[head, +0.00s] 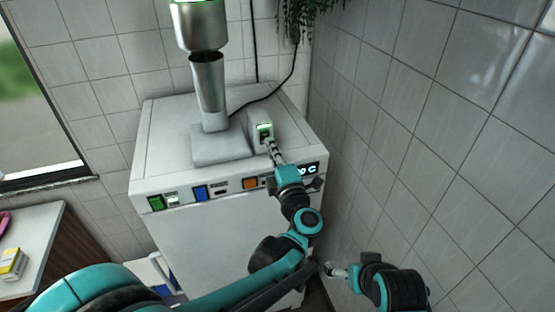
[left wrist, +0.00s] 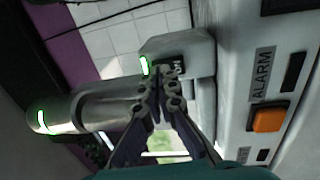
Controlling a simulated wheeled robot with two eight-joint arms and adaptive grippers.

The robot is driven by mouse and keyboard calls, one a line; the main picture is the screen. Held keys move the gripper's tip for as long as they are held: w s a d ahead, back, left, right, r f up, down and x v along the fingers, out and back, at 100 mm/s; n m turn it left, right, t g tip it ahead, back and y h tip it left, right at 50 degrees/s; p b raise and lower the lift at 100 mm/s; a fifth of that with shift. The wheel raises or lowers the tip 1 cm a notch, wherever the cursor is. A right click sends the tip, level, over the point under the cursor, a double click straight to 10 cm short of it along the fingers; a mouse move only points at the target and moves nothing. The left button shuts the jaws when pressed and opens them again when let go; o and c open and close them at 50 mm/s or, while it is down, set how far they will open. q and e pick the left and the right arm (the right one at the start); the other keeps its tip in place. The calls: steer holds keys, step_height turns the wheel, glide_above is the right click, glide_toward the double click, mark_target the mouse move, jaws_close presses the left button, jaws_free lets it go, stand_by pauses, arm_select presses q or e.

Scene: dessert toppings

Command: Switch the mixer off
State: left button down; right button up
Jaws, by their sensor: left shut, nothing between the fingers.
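The mixer (head: 209,92) is a metal column with a wider metal head above, on a grey base on top of a white cabinet. Its switch box (head: 262,117) stands to the right of that base, with a lit green light on its face. In the left wrist view the switch box (left wrist: 195,48) shows a lit green light and a dark switch area marked "ON". My left gripper (head: 270,145) is shut and empty, its fingertips at the switch face and partly covering it; I cannot tell whether they touch. My right gripper (head: 335,271) is low, away from the cabinet.
An orange button (left wrist: 268,117) by an "ALARM" label is near my left gripper. A tiled wall (head: 430,130) closes off the right side.

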arm_select(q)
steer(key=shift+x, duration=0.8)
steer(key=shift+w+a+r, duration=0.15)
steer(key=shift+w, duration=0.15)
